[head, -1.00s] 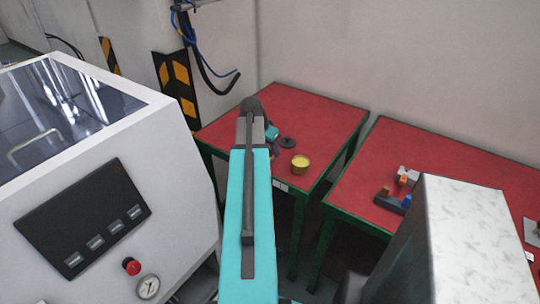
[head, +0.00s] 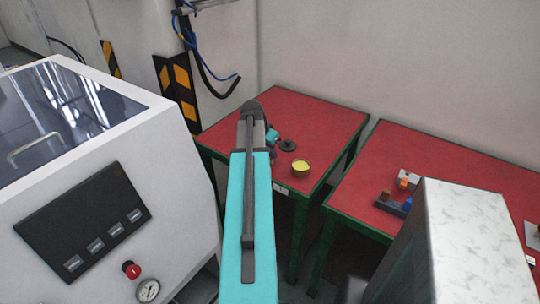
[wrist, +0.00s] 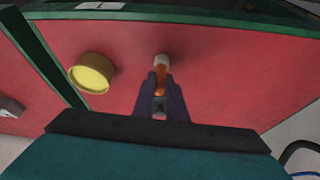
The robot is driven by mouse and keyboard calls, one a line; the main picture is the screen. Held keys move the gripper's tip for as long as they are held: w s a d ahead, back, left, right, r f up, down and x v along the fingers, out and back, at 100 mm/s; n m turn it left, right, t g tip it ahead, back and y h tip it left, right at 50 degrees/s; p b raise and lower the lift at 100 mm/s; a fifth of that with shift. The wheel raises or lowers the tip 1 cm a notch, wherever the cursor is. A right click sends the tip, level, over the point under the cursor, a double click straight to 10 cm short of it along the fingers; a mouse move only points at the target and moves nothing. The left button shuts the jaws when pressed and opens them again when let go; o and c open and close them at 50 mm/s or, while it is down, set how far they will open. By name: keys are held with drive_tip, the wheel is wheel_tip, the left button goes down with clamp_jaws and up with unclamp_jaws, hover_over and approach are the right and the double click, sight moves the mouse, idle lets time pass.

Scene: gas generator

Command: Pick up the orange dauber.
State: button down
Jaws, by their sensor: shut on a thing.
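In the wrist view, my gripper (wrist: 160,82) is shut on the orange dauber (wrist: 160,88). The dauber is a small orange piece with a whitish end (wrist: 161,60) that shows beyond the fingertips. The dark fingers cover its sides. It is over the red table top; I cannot tell whether it touches the surface.
The right table (head: 460,155) carries a dark tray (head: 392,205) and small blocks. A white machine (head: 170,210) stands left, and a pale box (head: 475,240) at front right.

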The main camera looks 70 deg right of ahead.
drive_tip(key=shift+r+b, duration=0.6)
drive_tip(key=shift+r, duration=1.1)
drive_tip(key=s+a+r+b, duration=0.1)
drive_tip(key=s+a+b, duration=0.8)
drive_tip(key=a+b, duration=0.3)
drive_tip(key=shift+s+a+r+b, duration=0.2)
drive_tip(key=shift+s+a+b, duration=0.1)
drive_tip(key=shift+b, duration=0.8)
drive_tip(key=shift+a, duration=0.1)
